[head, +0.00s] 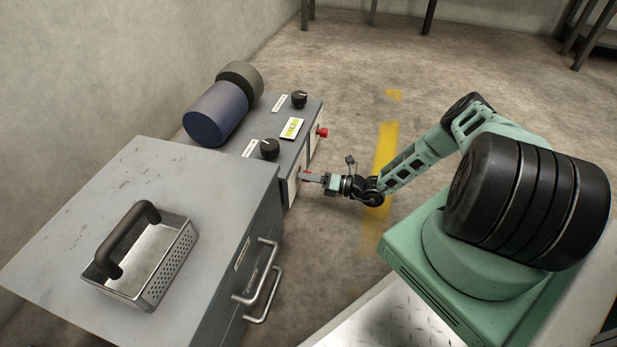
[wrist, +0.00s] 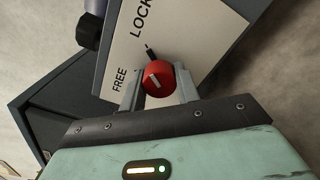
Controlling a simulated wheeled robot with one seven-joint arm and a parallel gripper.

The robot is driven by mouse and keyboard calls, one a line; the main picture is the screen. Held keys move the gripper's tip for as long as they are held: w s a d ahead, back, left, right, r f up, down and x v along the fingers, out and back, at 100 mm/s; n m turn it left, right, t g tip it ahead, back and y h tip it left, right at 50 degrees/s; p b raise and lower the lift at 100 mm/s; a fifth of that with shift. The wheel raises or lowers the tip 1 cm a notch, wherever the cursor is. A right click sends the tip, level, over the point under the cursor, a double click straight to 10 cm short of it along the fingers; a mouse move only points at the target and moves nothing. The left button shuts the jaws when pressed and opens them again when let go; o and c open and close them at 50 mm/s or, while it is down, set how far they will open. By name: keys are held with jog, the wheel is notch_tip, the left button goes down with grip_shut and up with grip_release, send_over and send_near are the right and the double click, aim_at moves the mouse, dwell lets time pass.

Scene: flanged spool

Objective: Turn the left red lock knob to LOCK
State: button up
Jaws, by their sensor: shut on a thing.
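The left red lock knob (wrist: 159,78) sits on a white plate (wrist: 136,50) printed with FREE and LOCK. A pale line crosses its face. A short dark mark stands at its upper edge, between the two words and closer to LOCK. My gripper (wrist: 158,88) has one finger on each side of the knob and is shut on it. In the head view my gripper (head: 311,177) reaches the front of the grey machine, and only a bit of red (head: 307,172) shows there. Another red knob (head: 322,132) is farther along the same front, untouched.
The grey machine (head: 289,118) carries black dials, a small lit display (head: 291,128) and a dark blue cylinder (head: 215,113). A grey cabinet (head: 205,175) with protruding handles (head: 262,285) stands nearer, with a metal basket (head: 150,260) on top. The floor behind is open.

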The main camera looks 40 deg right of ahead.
jog(key=shift+s+f, duration=0.1)
jog(key=o, duration=1)
jog(key=shift+c, duration=0.2)
jog(key=shift+d, duration=0.1)
jog(key=p+v, duration=0.5)
jog(key=v, duration=1.2)
jog(key=shift+p, duration=0.35)
jog(key=shift+s, duration=0.1)
